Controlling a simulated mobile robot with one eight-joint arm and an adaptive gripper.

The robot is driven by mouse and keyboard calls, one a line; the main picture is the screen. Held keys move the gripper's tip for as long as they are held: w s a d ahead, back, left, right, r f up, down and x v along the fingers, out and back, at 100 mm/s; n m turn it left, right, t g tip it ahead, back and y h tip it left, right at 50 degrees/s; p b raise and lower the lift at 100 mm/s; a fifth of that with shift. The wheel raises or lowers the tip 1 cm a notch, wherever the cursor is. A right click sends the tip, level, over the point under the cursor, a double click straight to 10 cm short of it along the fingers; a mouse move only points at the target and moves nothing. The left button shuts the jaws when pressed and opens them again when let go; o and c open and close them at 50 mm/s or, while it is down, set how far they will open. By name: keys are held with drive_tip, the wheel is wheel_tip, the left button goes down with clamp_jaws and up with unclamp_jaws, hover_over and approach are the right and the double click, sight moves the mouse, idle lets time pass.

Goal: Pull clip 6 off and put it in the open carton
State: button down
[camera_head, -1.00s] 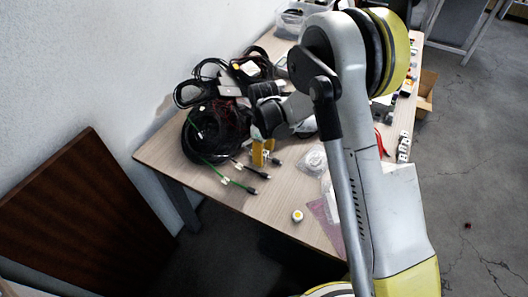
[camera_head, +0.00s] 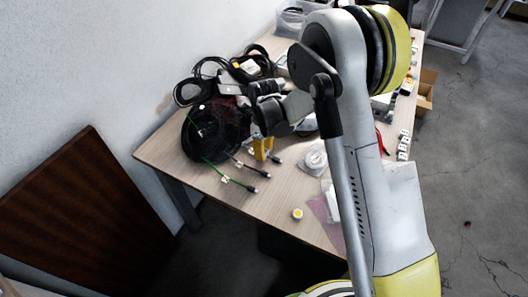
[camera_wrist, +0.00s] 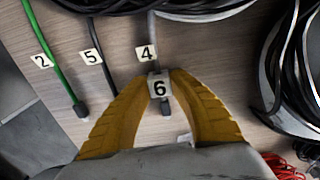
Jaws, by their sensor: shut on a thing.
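Clip 6 (camera_wrist: 160,87), a small white block with a black 6, sits between my yellow fingertips in the wrist view. My gripper (camera_wrist: 159,90) is shut on it, one finger on each side. A dark cable plug (camera_wrist: 165,108) shows just below the clip, between the fingers; I cannot tell whether the clip still touches the cable. In the head view my gripper (camera_head: 262,149) is low over the table's near left part, and the clip is too small to make out. A brown carton (camera_head: 427,88) stands beyond the table's right edge, partly hidden by the table; its inside is hard to see.
Clips 4 (camera_wrist: 147,53), 5 (camera_wrist: 92,57) and 2 (camera_wrist: 41,61) sit on neighbouring cables. A black cable coil (camera_head: 197,140) lies left of my gripper. A white-and-yellow round item (camera_head: 297,214) stands near the table's front edge. Small parts line the right edge.

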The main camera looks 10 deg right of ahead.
drive_tip(key=shift+r+p, duration=1.35)
drive_tip(key=shift+r, duration=1.05)
